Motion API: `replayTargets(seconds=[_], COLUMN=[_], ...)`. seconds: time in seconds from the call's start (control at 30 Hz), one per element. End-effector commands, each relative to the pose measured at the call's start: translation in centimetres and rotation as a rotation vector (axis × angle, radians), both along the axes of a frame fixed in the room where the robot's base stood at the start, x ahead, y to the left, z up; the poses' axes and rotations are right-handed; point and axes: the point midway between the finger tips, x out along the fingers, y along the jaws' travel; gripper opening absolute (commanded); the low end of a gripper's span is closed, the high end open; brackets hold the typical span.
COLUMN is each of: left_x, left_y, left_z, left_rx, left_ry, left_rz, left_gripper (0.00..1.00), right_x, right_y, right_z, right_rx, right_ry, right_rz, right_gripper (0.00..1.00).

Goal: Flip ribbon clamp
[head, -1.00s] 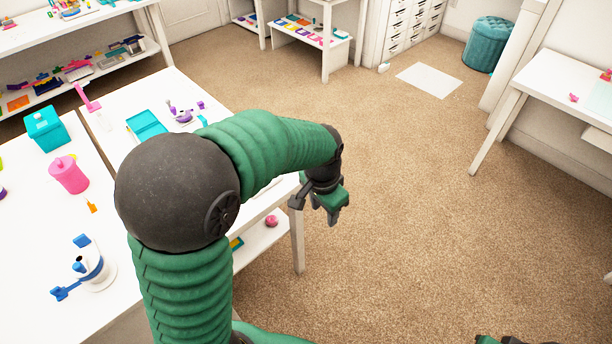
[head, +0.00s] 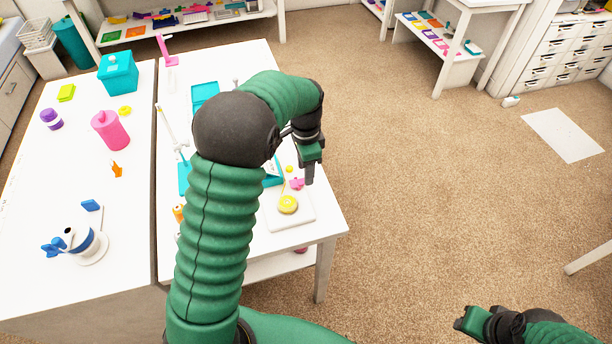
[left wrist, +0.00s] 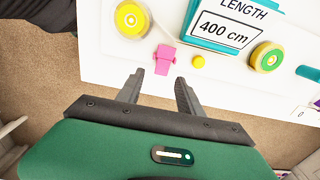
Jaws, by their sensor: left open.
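A small pink clamp-like piece (left wrist: 164,58) lies on the white table near its edge, just beyond my left fingertips in the left wrist view. It also shows in the head view (head: 297,184), partly hidden by my left gripper. My left gripper (head: 310,176) points down above the table's right side. In the left wrist view its two fingers (left wrist: 159,82) are apart with nothing between them. A yellow ribbon roll (head: 288,204) sits on a white plate beside the pink piece. My right gripper (head: 468,322) is at the bottom right, over the carpet; its jaws are unclear.
A teal label board (left wrist: 222,25) reading "LENGTH 400 cm", a yellow button (left wrist: 198,62) and a green-yellow roll (left wrist: 267,57) lie close by. A pink bottle (head: 110,130), a teal box (head: 118,73) and a blue-white ribbon holder (head: 85,243) stand on the left table. Open carpet lies right.

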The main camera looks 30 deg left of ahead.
Motion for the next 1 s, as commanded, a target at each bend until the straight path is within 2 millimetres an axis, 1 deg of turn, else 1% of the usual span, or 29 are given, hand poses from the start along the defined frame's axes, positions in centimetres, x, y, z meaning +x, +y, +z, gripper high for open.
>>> replayTargets(seconds=[0.03, 0.1, 0.17, 0.27, 0.47, 0.8, 1.0], left_x=[0.0, 0.1, 0.1, 0.1, 0.1, 0.1, 0.1], left_y=[0.0, 0.0, 0.0, 0.0, 0.0, 0.0, 0.0], left_z=[-1.1, -2.0, -2.5, -2.8, -2.7, -2.8, -2.8], left_rx=[0.0, -0.001, -0.001, 0.0, -0.001, 0.0, -0.002], left_ry=[0.003, 0.002, 0.002, 0.0, -0.001, 0.0, -0.002], left_rz=[0.0, 0.0, 0.0, 0.0, 0.0, 0.0, 0.001], left_gripper=[0.44, 0.44, 0.44, 0.44, 0.44, 0.0, 0.0], right_x=[0.0, 0.0, 0.0, 0.0, 0.0, 0.1, 0.0], right_y=[0.0, 0.0, 0.0, 0.0, 0.0, 0.0, 0.0], right_z=[-0.2, -0.3, -0.3, -0.3, -0.3, -0.3, -0.3], right_rx=[0.0, 0.0, 0.0, 0.0, 0.0, 0.0, 0.0], right_ry=[0.0, 0.0, -0.001, -0.001, -0.001, -0.001, -0.001], right_rz=[0.0, 0.0, 0.0, 0.0, 0.0, 0.0, 0.0], right_gripper=[0.36, 0.36, 0.36, 0.36, 0.36, 0.36, 0.36])
